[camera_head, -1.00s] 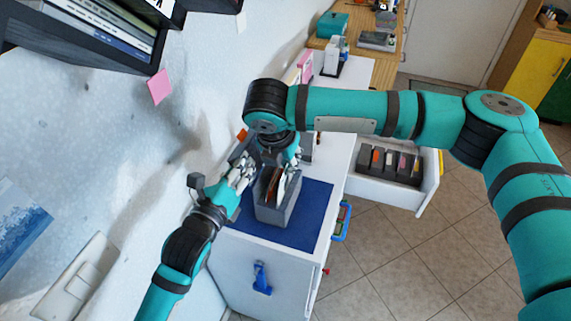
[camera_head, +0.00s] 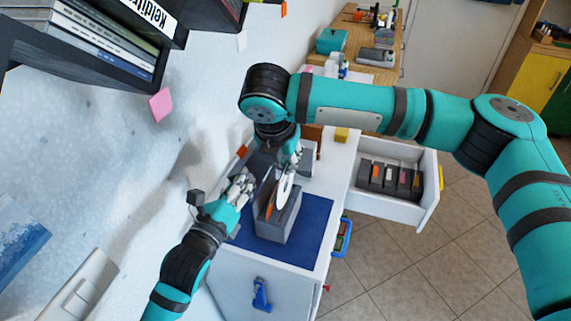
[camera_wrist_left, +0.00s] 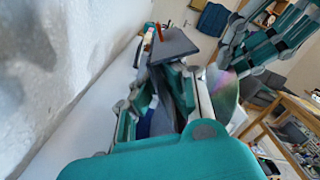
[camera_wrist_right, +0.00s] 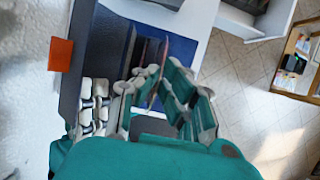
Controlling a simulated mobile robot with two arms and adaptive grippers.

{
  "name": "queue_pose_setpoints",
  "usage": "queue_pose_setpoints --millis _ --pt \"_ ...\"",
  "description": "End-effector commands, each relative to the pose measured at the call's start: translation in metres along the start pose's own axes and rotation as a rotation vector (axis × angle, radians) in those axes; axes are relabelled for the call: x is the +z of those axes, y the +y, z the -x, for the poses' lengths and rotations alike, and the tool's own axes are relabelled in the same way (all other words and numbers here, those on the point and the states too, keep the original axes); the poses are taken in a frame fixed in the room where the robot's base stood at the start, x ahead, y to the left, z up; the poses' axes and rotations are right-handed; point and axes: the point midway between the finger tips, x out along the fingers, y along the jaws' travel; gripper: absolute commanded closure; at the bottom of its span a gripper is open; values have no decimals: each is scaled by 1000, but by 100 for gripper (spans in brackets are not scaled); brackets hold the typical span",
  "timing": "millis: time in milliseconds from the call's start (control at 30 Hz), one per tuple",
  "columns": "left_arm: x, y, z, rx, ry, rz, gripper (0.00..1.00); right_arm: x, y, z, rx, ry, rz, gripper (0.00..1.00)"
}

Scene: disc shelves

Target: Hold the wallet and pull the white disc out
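A grey open-topped holder (camera_head: 275,229) stands on a blue mat. An orange piece (camera_head: 270,205) stands in it; I cannot tell which part is the wallet. The white disc (camera_head: 286,189) is tilted upright and partly out above the holder. Its shiny face shows in the left wrist view (camera_wrist_left: 222,92). My right gripper (camera_head: 293,158) comes from above and is shut on the disc's upper edge, seen edge-on in the right wrist view (camera_wrist_right: 155,80). My left gripper (camera_head: 246,182) is at the holder's left side, with grey surface between its fingers; whether they grip is unclear.
The blue mat (camera_head: 312,230) lies on a white cabinet beside the wall. An open drawer (camera_head: 420,205) at right holds a rack of several coloured items. A yellow block (camera_head: 342,135) sits behind. A dark shelf (camera_head: 100,50) hangs at upper left.

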Motion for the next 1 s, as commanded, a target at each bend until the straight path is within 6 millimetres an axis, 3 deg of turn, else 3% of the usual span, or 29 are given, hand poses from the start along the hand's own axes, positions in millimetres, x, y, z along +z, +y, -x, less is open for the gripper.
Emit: queue_pose_setpoints --millis 400,767,1000 --pt "0 0 0 1 1 0 100 8 0 19 0 0 -1 100" --pt "0 0 0 1 1 0 100 9 0 22 -1 0 0 100" --pt "0 0 0 1 1 0 67 9 0 22 0 1 0 100"
